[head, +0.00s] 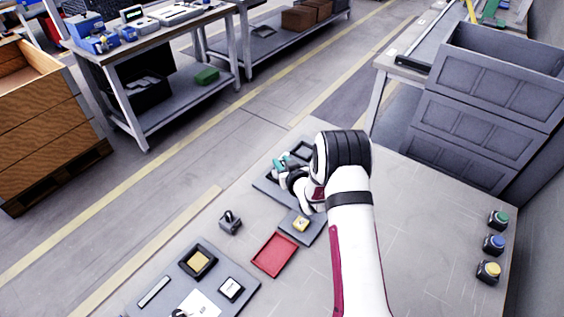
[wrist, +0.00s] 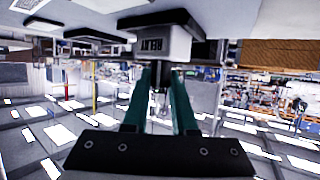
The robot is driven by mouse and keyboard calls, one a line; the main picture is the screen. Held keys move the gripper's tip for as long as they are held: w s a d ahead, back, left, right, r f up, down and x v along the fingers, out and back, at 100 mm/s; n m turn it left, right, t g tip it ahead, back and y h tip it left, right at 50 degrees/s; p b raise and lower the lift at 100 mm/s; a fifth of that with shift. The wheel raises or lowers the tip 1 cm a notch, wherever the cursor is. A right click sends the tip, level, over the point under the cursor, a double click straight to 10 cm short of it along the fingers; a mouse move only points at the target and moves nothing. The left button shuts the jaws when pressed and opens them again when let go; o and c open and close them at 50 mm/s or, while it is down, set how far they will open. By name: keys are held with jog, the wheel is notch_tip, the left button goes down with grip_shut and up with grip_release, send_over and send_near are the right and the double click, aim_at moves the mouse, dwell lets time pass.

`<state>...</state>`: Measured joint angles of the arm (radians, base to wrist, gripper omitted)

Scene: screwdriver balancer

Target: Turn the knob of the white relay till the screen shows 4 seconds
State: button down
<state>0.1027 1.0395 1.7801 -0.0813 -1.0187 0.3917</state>
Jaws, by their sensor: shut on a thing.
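The white relay (wrist: 166,43) fills the upper middle of the wrist view, with black lettering that appears upside down. My gripper (wrist: 161,80) has teal fingers that reach up to the relay. They are shut on its knob, a small dark and metallic part (wrist: 162,98) showing between them. In the head view my gripper (head: 281,164) is over the dark grey tray (head: 266,187) at the table's middle. My arm and wrist hide most of the relay there. The relay's screen and its reading cannot be made out in either view.
A red tray (head: 274,254) and a grey plate (head: 313,236) with a yellow piece (head: 300,223) lie nearer me. A small black lever-like device (head: 230,222) stands left. Green (head: 498,219), blue (head: 493,244) and yellow (head: 488,272) buttons line the right edge. The table between them and my arm is clear.

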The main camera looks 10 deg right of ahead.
jog(key=n+g+y, duration=0.1)
jog(key=n+y, duration=0.1)
jog(key=y, duration=0.1)
jog(key=n+g+y, duration=0.2)
jog(key=n, duration=0.1)
jog(key=shift+d+n+y, duration=0.1)
jog(key=shift+n+y, duration=0.2)
jog(key=shift+y, duration=0.1)
jog(key=shift+n+g+y, duration=1.7)
jog(key=shift+n+g, duration=0.2)
jog(key=shift+n, duration=0.3)
jog(key=shift+g, duration=0.3)
jog(key=c, duration=0.7)
grip_release()
jog(key=v, duration=1.5)
jog(key=shift+s+d, duration=0.25)
jog(key=shift+s, duration=0.05)
jog(key=shift+w, duration=0.1)
